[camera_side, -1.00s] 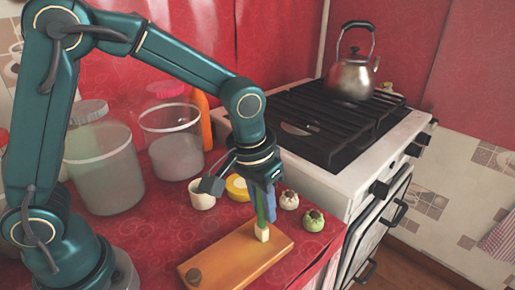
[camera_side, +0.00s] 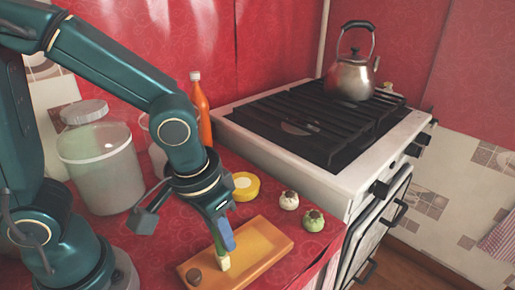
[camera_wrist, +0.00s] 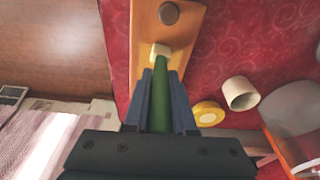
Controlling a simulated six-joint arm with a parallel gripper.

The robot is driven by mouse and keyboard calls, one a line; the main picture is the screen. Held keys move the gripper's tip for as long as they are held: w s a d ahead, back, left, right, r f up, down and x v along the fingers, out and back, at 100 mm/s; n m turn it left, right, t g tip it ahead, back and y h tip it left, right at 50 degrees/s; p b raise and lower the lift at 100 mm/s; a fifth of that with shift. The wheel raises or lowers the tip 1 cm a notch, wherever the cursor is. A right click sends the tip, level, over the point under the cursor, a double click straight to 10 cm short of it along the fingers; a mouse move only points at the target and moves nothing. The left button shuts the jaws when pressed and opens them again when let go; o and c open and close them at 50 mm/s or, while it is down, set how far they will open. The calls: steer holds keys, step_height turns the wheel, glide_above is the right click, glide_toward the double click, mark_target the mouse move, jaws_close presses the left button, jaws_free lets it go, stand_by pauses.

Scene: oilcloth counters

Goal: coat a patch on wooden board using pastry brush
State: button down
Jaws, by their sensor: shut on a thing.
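My gripper (camera_side: 227,236) is shut on the green handle of the pastry brush (camera_side: 222,262). The brush points down, and its pale block-like bristle end is at the surface of the wooden board (camera_side: 268,240), left of the board's middle. In the wrist view the green brush (camera_wrist: 160,95) runs between the blue fingers (camera_wrist: 160,98), with its pale tip on the orange-brown board (camera_wrist: 144,45). A dark round spot (camera_side: 194,277) is on the board's near left end, just beyond the tip. I cannot tell a coated patch from the board's sheen.
A yellow round lid or dish (camera_side: 245,186) and two small round vegetables (camera_side: 313,220) stand behind the board. A white cup (camera_wrist: 241,94) shows in the wrist view. A large jar (camera_side: 100,170), an orange bottle (camera_side: 201,110) and a stove (camera_side: 330,130) with a kettle (camera_side: 352,78) stand farther back.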

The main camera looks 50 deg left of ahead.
steer(key=shift+s, duration=0.5)
steer(key=shift+w+a, duration=0.25)
steer(key=shift+a, duration=0.5)
steer(key=shift+w+d, duration=0.15)
steer(key=shift+w, duration=2.5)
steer(key=shift+w+d, duration=0.15)
steer(key=shift+w, duration=2.5)
step_height(320, 180, up, 8)
steer(key=shift+s, duration=0.15)
